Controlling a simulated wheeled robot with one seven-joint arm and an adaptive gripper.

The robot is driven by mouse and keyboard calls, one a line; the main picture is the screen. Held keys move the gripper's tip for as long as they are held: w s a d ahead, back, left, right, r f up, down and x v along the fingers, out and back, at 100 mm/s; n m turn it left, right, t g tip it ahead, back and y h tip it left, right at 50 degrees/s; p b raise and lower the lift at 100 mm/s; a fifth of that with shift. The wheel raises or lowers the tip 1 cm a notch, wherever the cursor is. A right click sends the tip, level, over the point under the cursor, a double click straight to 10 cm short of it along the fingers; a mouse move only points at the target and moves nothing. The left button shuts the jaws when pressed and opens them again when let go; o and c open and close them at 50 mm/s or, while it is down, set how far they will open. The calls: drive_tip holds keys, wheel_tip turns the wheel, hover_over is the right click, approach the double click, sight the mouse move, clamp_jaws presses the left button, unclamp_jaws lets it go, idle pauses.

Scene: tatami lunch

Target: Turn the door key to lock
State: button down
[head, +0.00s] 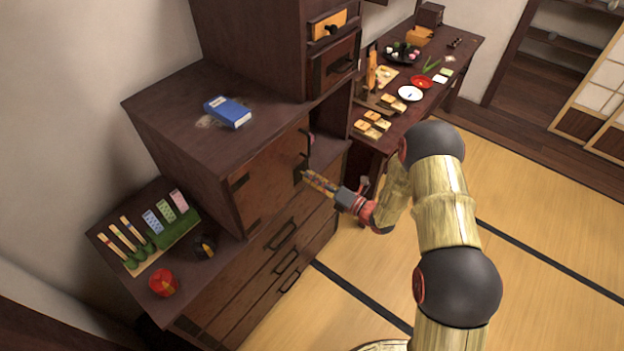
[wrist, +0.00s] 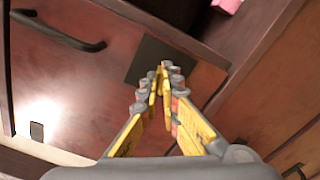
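The cabinet door (head: 262,185) is a reddish-brown panel with a dark bar handle (head: 304,150) near its right edge. The handle (wrist: 60,32) also shows at the upper left in the wrist view. A dark square plate (wrist: 148,55) is on the door beside its edge. My gripper (head: 306,175) reaches the door's right part from the right. In the wrist view its yellow fingers (wrist: 161,72) converge in front of the plate, tips together or nearly so. I cannot make out the key; the fingertips hide that spot, and any hold on it is unclear.
A blue box (head: 228,111) lies on the cabinet top. Drawers with bar handles (head: 282,236) are below the door. A low shelf (head: 205,285) at left holds cards and a red item (head: 163,282). A food table (head: 455,55) stands behind. Tatami (head: 545,240) is open at right.

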drive_tip(key=n+b, duration=0.4)
drive_tip(key=n, duration=0.8)
drive_tip(key=shift+f, duration=0.15)
idle(0.6)
drive_tip(key=c, duration=2.1)
unclamp_jaws()
drive_tip(key=shift+c, duration=0.2)
drive_tip(key=shift+o, duration=0.5)
drive_tip(key=v, duration=1.2)
